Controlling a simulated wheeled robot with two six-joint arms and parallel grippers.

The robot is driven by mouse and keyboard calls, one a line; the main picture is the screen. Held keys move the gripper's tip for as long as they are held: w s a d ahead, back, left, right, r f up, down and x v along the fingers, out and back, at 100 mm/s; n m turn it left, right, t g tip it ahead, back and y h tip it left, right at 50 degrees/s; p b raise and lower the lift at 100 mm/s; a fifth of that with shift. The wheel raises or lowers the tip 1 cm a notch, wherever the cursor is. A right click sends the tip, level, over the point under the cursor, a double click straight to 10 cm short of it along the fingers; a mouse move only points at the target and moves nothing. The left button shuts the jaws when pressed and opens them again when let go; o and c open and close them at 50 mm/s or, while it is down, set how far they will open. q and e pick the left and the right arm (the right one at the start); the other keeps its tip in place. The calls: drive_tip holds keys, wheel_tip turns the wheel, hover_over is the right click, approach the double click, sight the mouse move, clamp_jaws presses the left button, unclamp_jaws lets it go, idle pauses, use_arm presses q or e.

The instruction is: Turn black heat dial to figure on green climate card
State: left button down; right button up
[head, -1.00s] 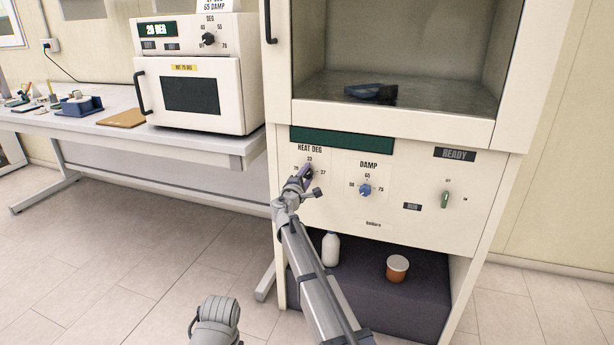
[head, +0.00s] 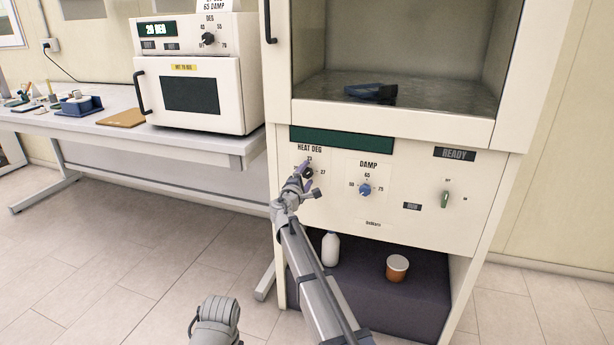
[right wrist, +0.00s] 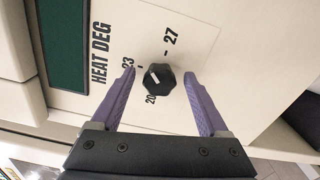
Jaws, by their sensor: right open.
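The black heat dial (head: 308,173) is on the white cabinet front under "HEAT DEG", with marks 20, 23 and 27. In the right wrist view the dial (right wrist: 166,83) has a white pointer line that appears aimed toward the 23 mark. My right gripper (head: 304,176) is open, its purple fingers on either side of the dial. In the right wrist view the gripper (right wrist: 160,76) shows gaps between fingers and dial. A white card (head: 213,5) on top of the oven reads "65 DAMP"; its top is cut off. No green card is clearly visible.
A blue damp dial (head: 366,190) and a green switch (head: 445,200) are to the right on the panel. A blank dark green strip (head: 340,142) is above. A dark blue shoe (head: 371,93) lies in the chamber. A white bottle (head: 331,248) and an orange-brown tub (head: 397,268) stand below.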

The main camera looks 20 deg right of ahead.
drive_tip(key=v, duration=0.7)
drive_tip(key=shift+s, duration=0.2)
drive_tip(key=shift+a, duration=0.1)
